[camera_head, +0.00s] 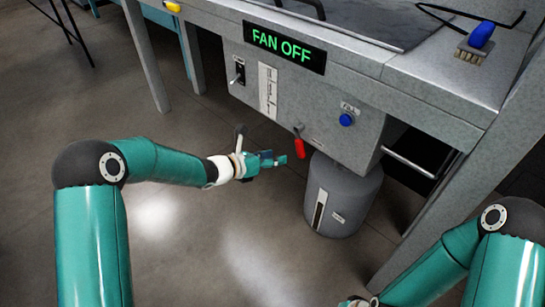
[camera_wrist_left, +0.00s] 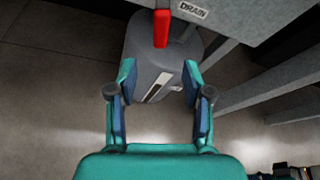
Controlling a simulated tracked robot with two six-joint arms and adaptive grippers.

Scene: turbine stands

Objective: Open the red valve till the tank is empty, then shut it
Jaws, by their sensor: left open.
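The red valve (camera_head: 300,146) is a small red lever hanging down at the lower edge of the grey panel. It also shows in the left wrist view (camera_wrist_left: 161,28), near the top centre under a DRAIN label (camera_wrist_left: 192,10). The grey tank (camera_head: 342,196) stands on the floor below the panel, with a dark vertical strip on its side. My left gripper (camera_head: 280,160) is left of the valve, apart from it; in the wrist view its fingers (camera_wrist_left: 160,88) are spread, with nothing between them. My right gripper (camera_head: 352,302) is mostly cut off at the bottom edge.
The panel carries a FAN OFF display (camera_head: 284,47), a toggle switch (camera_head: 239,72), a white gauge strip (camera_head: 267,90) and a blue FILL button (camera_head: 346,119). A bench leg (camera_head: 432,220) stands right of the tank. The floor left of the tank is clear.

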